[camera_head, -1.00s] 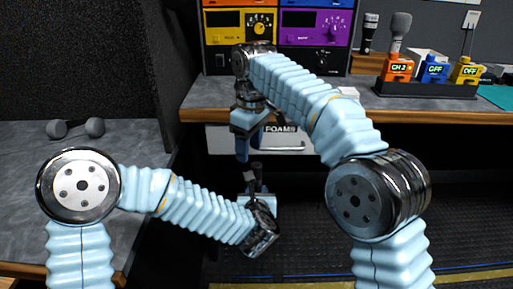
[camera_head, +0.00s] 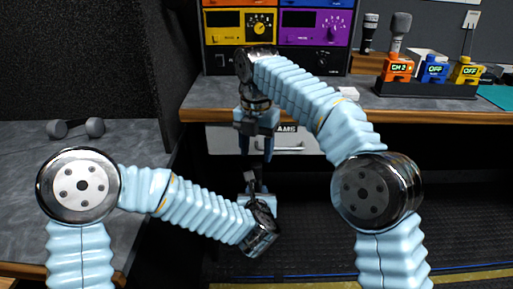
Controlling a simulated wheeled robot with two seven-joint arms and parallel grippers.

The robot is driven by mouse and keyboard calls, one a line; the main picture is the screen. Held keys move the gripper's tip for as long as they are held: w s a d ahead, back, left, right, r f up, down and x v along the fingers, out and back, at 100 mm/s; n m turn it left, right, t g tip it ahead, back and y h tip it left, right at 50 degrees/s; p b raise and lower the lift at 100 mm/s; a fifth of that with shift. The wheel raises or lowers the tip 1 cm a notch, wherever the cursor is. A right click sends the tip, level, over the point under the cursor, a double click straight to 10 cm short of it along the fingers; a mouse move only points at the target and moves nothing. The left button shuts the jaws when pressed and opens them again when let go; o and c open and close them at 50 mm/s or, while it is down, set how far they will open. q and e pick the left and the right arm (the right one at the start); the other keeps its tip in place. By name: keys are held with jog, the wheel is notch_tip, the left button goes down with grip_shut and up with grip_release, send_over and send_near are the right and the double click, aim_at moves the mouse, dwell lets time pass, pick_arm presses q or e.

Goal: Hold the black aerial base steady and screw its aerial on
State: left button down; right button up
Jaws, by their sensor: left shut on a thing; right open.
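My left gripper (camera_head: 258,194) is the lower one and points up in front of the dark floor. It is shut on the black aerial base (camera_head: 250,180), a small dark piece at its fingertips. My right gripper (camera_head: 256,148) is directly above, pointing down, with two blue fingers apart and side by side. Its fingertips end a little above the base. I cannot make out the aerial between the fingers; it is too thin and dark against the background, or hidden.
Behind the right gripper is a light drawer (camera_head: 300,142) under the bench (camera_head: 420,110). On the bench stand a yellow unit (camera_head: 232,28), a purple unit (camera_head: 312,27), a microphone (camera_head: 400,24) and a rack of coloured packs (camera_head: 434,70). A dumbbell-shaped object (camera_head: 75,128) lies at left.

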aim_at(257, 173)
jog(key=shift+f, duration=4)
